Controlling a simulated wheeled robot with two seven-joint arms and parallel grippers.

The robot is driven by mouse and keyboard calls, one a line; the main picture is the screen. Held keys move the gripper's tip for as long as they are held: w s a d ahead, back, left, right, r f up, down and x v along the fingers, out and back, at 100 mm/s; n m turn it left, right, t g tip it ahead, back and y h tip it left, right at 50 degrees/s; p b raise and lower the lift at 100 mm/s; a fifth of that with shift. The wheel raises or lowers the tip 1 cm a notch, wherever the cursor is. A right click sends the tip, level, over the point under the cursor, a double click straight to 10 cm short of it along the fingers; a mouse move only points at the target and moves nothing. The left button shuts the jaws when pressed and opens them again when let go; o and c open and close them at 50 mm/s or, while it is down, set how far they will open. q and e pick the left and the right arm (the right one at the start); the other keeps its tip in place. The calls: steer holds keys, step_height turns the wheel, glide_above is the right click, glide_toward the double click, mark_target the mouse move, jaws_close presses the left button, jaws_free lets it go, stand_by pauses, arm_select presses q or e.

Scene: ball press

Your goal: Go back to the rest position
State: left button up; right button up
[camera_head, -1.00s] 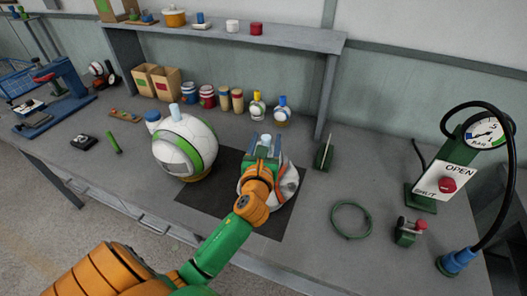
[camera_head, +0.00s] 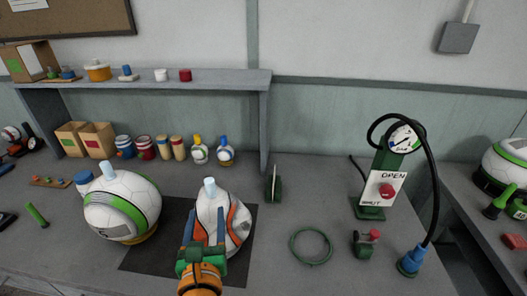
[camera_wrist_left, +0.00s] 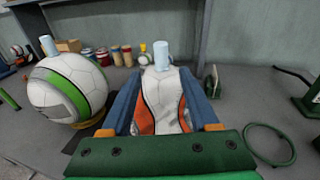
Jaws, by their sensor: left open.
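My left gripper (camera_head: 205,232) is low at the front of the bench in the head view, just in front of the orange-and-white ball (camera_head: 234,226). That ball has a pale blue plug (camera_head: 210,187) on top and stands on the dark mat (camera_head: 151,259). In the left wrist view the two blue fingers are spread, with the orange-and-white ball (camera_wrist_left: 162,98) showing between and beyond them. I cannot tell whether they touch it. My right gripper is not in view.
A green-and-white ball (camera_head: 122,206) stands left of the gripper. A green hose ring (camera_head: 311,246), a small green device (camera_head: 365,244) and the gauge stand (camera_head: 384,183) with its black hose are to the right. A shelf (camera_head: 210,79) runs along the back.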

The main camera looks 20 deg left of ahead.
mark_target(207, 234)
arm_select(q)
steer(key=f+n+g, duration=0.1)
steer(key=f+n, duration=0.1)
steer(key=s+f+n+g+h, duration=0.1)
steer(key=f+n, duration=0.1)
steer(key=n, duration=0.1)
steer(key=s+f+n+g, duration=0.1)
steer(key=f+n, duration=0.1)
steer(key=n, duration=0.1)
steer(key=shift+a+f, duration=0.1)
steer(key=shift+f, duration=0.25)
steer(key=s+d+f+n+g+h, duration=0.45)
steer(key=s+f+n, duration=0.2)
steer(key=n, duration=0.35)
steer(key=s+d+f+n+g+h, duration=0.3)
steer(key=s+f+n+g, duration=0.25)
steer(key=f+n, duration=0.35)
step_height(207, 234, down, 14)
steer(key=s+n, duration=0.1)
steer(key=s, duration=0.2)
steer(key=s+a+f+g, duration=0.1)
steer(key=s+a+f, duration=0.1)
steer(key=s+f, duration=0.8)
steer(key=shift+s+f+y, duration=0.15)
steer(key=shift+s+y, duration=0.2)
steer(key=shift+s, duration=0.6)
